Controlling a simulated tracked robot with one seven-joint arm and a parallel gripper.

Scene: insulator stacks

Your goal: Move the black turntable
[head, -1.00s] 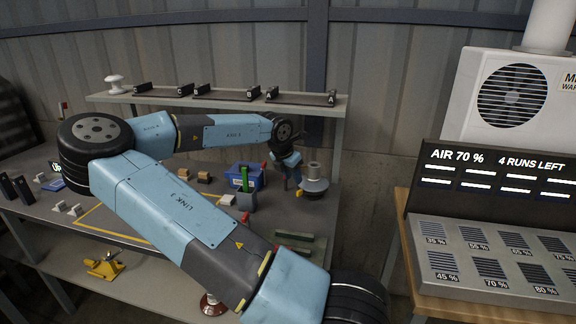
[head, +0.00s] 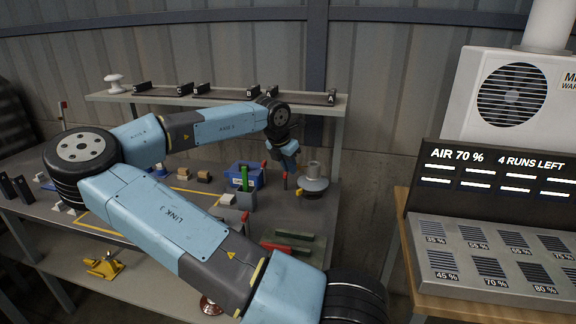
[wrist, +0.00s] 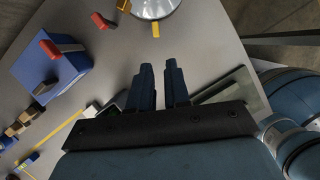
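I cannot make out a clearly black turntable. A grey round flanged piece with an upright cylinder (head: 313,180) stands at the right end of the bench, with a yellow tab at its rim. Its disc (wrist: 155,8) also shows at the top edge of the wrist view, partly cut off. My gripper (head: 290,163) hangs over the bench just left of this piece and looks apart from it. In the wrist view the two dark fingers (wrist: 159,65) stand a narrow gap apart, with bare grey bench between them, so it is partly open and empty.
A blue bin (head: 246,173) and a grey block with a green piece (head: 245,198) stand left of my gripper. Dark green bars (head: 293,237) lie nearer the front. A shelf (head: 225,99) with black brackets runs above the bench. A control panel (head: 497,255) stands at right.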

